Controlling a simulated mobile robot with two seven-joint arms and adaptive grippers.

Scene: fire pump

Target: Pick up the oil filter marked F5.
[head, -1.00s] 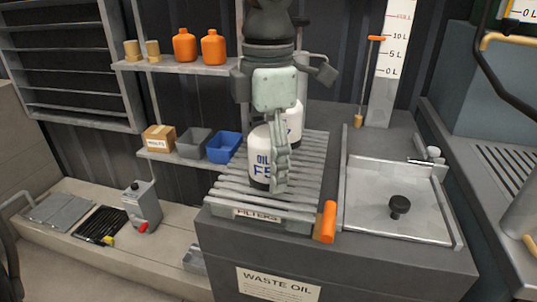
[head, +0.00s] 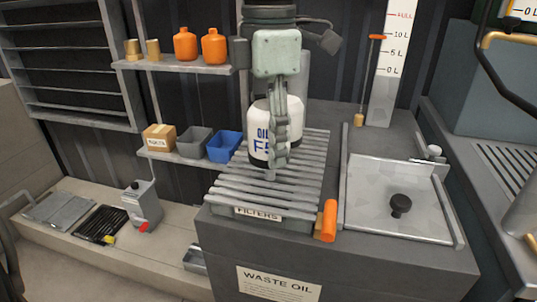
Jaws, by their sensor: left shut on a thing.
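The white oil filter marked F5 (head: 258,138) is upright in the head view, its dark lower end above the slatted rack (head: 235,196) labelled FILTERS. My left gripper (head: 281,135) comes down from above and is shut on this filter; a grey finger covers part of its front and label. The filter appears lifted off the slats. The second white filter seen behind it earlier is largely or wholly hidden now. My right gripper is not in view.
To the right of the rack are an orange handle (head: 329,221) and a metal lid with a black knob (head: 400,205). A dipstick with an orange top (head: 377,37) stands behind. A shelf with orange bottles (head: 185,44) and a blue bin (head: 224,146) are left.

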